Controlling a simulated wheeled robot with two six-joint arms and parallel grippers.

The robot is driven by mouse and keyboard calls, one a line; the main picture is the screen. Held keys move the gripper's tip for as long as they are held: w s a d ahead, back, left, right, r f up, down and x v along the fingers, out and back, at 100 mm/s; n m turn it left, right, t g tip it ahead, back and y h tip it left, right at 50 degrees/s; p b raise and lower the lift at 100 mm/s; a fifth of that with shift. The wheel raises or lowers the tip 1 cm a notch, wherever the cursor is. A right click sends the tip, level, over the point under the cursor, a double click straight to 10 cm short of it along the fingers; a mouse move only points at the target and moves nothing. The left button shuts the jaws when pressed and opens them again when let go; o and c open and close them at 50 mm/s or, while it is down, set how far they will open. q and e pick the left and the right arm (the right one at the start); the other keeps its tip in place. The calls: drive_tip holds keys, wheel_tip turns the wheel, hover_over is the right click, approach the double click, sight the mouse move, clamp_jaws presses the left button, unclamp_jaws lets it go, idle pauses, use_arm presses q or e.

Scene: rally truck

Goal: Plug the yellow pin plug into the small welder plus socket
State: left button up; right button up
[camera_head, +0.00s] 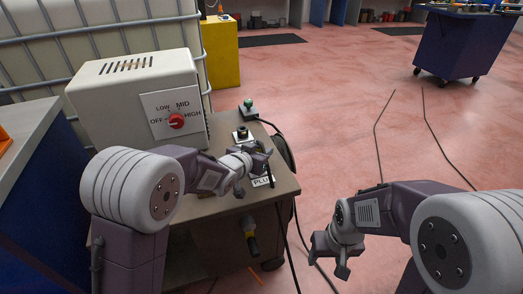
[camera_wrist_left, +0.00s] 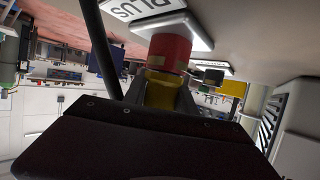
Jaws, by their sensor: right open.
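The small welder (camera_head: 140,100) is a pale box with a red OFF/LOW/MID/HIGH knob, standing on a brown cart. In the left wrist view the red plus socket (camera_wrist_left: 170,50) stands on a white plate beside the PLUS label (camera_wrist_left: 130,8). My left gripper (camera_head: 257,163) is at the cart's right side by the PLUS label. Its fingers close on the yellow pin plug (camera_wrist_left: 160,95), which lines up with the red socket and seems to meet it; how deep it sits cannot be told. My right gripper (camera_head: 337,258) is open and empty, right of the cart.
Black cables run down to the pink floor. A blue trolley (camera_head: 455,45) stands far right.

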use_arm(q)
drive_tip(key=o, duration=0.4)
drive_tip(key=p+v, duration=0.3)
drive_tip(key=v, duration=0.5)
drive_tip(key=shift+w+r, duration=0.1)
drive_tip(key=shift+r, duration=0.05)
drive_tip(key=shift+s+a+r, duration=0.15)
drive_tip(key=shift+s+a, duration=0.1)
drive_tip(key=shift+s, duration=0.3)
drive_tip(key=shift+s, duration=0.1)
